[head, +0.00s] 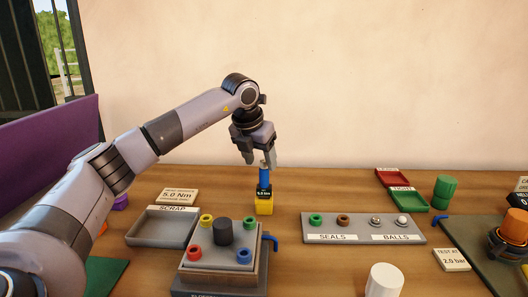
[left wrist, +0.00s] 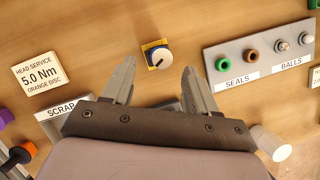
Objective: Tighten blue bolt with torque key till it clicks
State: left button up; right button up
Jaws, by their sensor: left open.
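A torque key (head: 264,178) with a blue body and a dark label stands upright in a yellow base behind the bolt block. Its pale round top (left wrist: 157,56) shows in the left wrist view, roughly between and beyond the fingertips. My left gripper (head: 259,158) is open, pointing down just above the key; I cannot tell whether a finger touches it. The blue bolt (head: 244,256) sits at the front right corner of a grey block (head: 215,262), with red, yellow and green ones around a dark central cylinder. My right gripper is not in view.
A grey scrap tray (head: 160,228) lies left of the block. A blue lever (head: 270,238) sticks up at its right. The seals and balls tray (head: 363,229), a white cylinder (head: 384,281) and a fixture with an orange top (head: 517,224) stand to the right.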

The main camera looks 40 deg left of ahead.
aim_at(262, 167)
pick_arm(q)
jog(key=x, duration=0.4)
jog(key=shift+x, duration=0.85)
jog(key=shift+c, duration=0.3)
jog(key=c, duration=1)
grip_shut()
jog(key=shift+r+p, duration=0.65)
jog(key=shift+p, duration=0.05)
jog(key=shift+r, duration=0.1)
jog(key=shift+r+p, duration=2.15)
jog(key=shift+r, duration=0.15)
